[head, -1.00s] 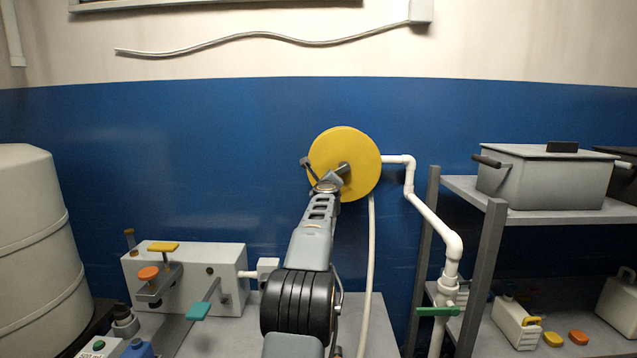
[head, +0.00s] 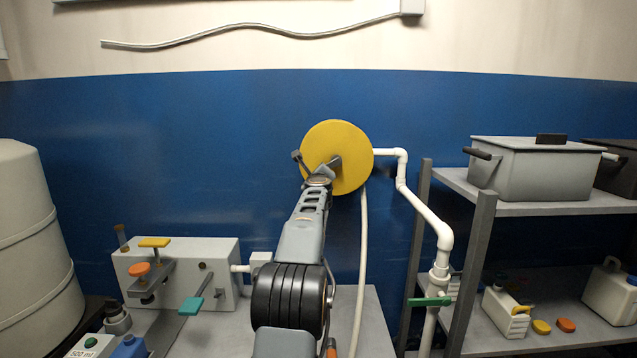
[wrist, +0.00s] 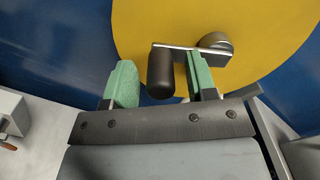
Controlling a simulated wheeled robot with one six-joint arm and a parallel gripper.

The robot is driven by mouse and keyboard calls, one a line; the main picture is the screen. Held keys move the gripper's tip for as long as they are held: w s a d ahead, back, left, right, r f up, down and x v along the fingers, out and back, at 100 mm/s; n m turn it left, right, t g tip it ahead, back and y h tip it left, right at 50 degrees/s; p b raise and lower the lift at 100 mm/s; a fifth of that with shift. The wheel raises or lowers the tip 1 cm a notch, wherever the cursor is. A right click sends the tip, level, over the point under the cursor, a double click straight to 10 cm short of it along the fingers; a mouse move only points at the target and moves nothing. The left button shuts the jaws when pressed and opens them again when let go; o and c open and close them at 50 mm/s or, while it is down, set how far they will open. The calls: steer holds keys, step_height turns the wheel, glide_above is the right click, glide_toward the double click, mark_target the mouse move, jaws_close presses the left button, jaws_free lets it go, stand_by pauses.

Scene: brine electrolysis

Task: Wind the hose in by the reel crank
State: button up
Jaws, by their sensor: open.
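The yellow hose reel (head: 342,150) is mounted on the blue wall, and its disc fills the top of the wrist view (wrist: 270,30). The dark crank handle (wrist: 160,73) sticks out from a grey crank arm (wrist: 185,47) that runs to the round hub (wrist: 215,41). My gripper (wrist: 160,80) is open, with one green finger to the left of the handle and the other to its right. The handle stands between the fingers, nearer the right one. A gap shows on the left. The white hose (head: 361,270) hangs down from the reel.
A white pipe (head: 420,210) with a green valve lever (head: 430,301) runs right of the reel. A shelf rack (head: 540,209) holds a lidded grey tank (head: 540,170). A grey box with coloured handles (head: 180,270) sits on the bench at left. A white drum (head: 30,240) stands far left.

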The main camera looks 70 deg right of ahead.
steer(key=b+v, duration=0.6)
steer(key=v, duration=0.7)
steer(key=shift+a, duration=0.2)
